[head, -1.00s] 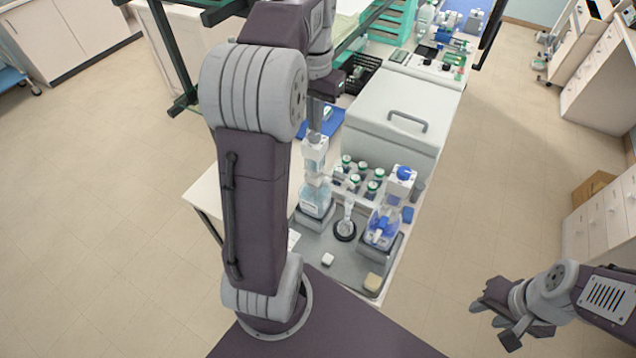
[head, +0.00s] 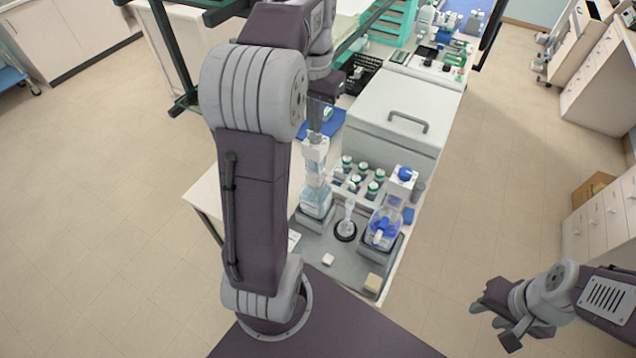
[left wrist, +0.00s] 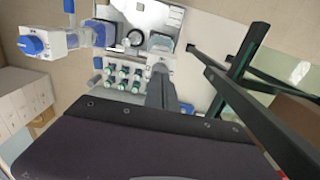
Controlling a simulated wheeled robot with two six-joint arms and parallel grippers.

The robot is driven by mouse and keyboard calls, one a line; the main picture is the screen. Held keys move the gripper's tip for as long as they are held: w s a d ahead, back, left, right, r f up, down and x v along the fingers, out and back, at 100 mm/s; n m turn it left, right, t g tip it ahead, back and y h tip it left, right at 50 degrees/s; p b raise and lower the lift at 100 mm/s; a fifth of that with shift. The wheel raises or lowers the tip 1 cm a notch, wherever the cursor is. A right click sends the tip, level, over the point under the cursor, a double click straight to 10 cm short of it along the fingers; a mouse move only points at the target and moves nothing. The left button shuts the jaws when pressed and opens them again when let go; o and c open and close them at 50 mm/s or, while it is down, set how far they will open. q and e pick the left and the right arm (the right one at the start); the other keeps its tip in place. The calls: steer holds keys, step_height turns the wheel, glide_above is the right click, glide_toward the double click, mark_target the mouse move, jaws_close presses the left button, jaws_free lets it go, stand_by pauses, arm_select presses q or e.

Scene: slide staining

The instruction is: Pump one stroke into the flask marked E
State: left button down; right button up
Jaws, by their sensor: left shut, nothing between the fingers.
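A clear-glass flask (head: 347,216) stands in a black ring between two pump bottles; no letter E is legible on it. The left pump bottle (head: 316,200) holds pale blue liquid and has a white pump head (head: 315,150). My left gripper (head: 315,128) points down, shut and empty, with its tips at the top of that head. In the left wrist view, the gripper (left wrist: 160,88) covers part of the pump head; contact is hard to judge. The right pump bottle (head: 381,228) has blue liquid and a blue cap. My right gripper (head: 500,315) hangs open and empty, far off the bench.
Several green-capped vials (head: 362,180) stand in a rack behind the flask. A white lidded box (head: 400,110) stands farther back.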

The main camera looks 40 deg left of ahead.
mark_target(315, 135)
arm_select(q)
steer(key=shift+f, duration=0.15)
stand_by(0.4)
steer(key=shift+f+b, duration=1.8)
steer(key=shift+f, duration=0.6)
steer(key=shift+p, duration=0.3)
step_height(315, 135, up, 5)
steer(key=p, duration=0.5)
step_height(315, 135, up, 5)
steer(key=p, duration=0.5)
steer(key=shift+r, duration=0.15)
